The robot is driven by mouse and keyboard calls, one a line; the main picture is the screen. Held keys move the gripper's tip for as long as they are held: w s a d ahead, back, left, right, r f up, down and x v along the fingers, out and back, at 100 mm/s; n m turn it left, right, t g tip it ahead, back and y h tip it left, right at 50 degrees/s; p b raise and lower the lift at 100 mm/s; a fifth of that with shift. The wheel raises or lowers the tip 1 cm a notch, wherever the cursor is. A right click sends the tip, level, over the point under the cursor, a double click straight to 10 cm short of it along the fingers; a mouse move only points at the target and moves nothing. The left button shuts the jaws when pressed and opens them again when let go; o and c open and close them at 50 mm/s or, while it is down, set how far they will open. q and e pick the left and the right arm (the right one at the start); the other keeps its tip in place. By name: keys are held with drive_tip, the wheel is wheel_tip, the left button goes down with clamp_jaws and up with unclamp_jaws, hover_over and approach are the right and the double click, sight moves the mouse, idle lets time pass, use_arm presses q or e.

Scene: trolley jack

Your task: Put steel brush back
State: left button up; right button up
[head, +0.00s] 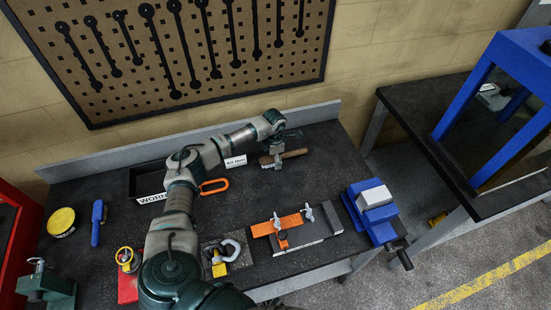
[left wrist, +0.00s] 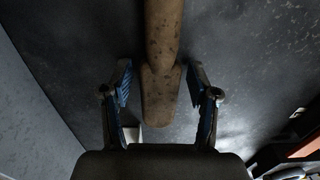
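The steel brush (head: 293,154) lies on the dark workbench top near its back edge, its brown wooden handle pointing right. In the left wrist view the worn wooden handle (left wrist: 162,95) runs up the picture between the fingers. My left gripper (left wrist: 160,88) is open around the handle end, with a visible gap on each side. In the head view my left gripper (head: 278,150) is over the brush and hides part of it. My right gripper is not in view.
A black tray labelled WORN (head: 150,197), a white label (head: 236,161) and an orange link (head: 214,187) are near my left arm. A blue vise (head: 375,212) and orange clamped part (head: 284,224) stand at the front right. A pegboard (head: 190,50) hangs behind.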

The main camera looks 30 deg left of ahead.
use_arm(q)
wheel_tip(320, 180, up, 12)
idle(0.6)
